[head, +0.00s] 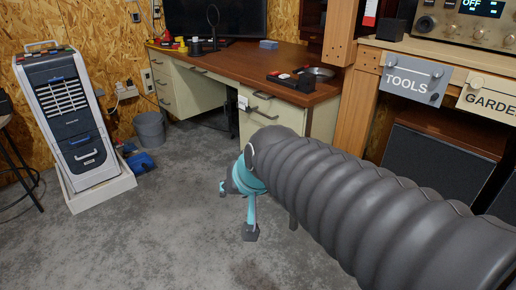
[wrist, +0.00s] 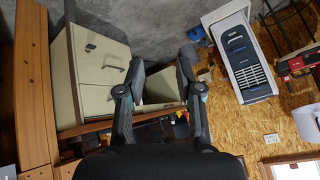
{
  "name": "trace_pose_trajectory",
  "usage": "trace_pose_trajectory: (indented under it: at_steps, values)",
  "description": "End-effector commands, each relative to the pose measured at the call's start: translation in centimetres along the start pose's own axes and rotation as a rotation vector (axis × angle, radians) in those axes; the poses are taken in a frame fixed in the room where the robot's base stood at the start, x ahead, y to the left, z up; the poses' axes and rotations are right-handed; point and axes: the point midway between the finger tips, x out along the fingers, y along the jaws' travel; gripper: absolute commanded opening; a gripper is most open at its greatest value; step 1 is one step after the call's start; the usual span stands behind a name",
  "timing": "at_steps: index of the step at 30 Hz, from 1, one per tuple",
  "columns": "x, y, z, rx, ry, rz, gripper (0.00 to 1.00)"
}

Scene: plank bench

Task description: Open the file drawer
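The wooden-topped desk (head: 255,65) has a cream right pedestal (head: 318,122) at its near end, with dark bar handles on its drawer fronts. Its lower, larger file drawer (head: 252,128) looks shut; my arm hides part of it in the head view. The wrist view is upside down and shows the file drawer front (wrist: 108,55) at left with its bar handle (wrist: 113,67). My gripper (head: 236,212) is low over the floor in front of the desk. It also shows in the wrist view (wrist: 163,62), fingers apart, empty and clear of the handle.
A grey air cooler (head: 68,115) stands on a white base at left. A bucket (head: 149,129) and blue items (head: 140,162) are on the floor near the wall. A wooden shelf post (head: 353,100) stands right of the desk. The floor at front left is clear.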

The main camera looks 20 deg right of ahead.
Motion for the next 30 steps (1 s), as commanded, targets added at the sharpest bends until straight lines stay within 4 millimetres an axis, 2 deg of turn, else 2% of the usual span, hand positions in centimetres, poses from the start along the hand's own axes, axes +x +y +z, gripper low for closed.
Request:
trace_pose_trajectory:
  at_steps: [1, 7, 14, 18, 21, 25, 30]
  values:
    - [1.9, -0.8, -1.9, 0.061, 0.026, -0.023, 0.36]
    - [7.8, -2.9, -9.9, 0.333, 0.167, -0.104, 0.36]
    - [15.6, -2.4, -18.0, 0.667, 0.340, -0.162, 0.36]
    - [20.7, -0.7, -21.8, 0.868, 0.455, -0.181, 0.36]
    - [24.5, 1.1, -23.9, 1.008, 0.543, -0.186, 0.36]
    - [29.5, 4.0, -25.5, 1.180, 0.667, -0.186, 0.36]
    - [35.8, 8.4, -25.9, 1.381, 0.850, -0.173, 0.36]
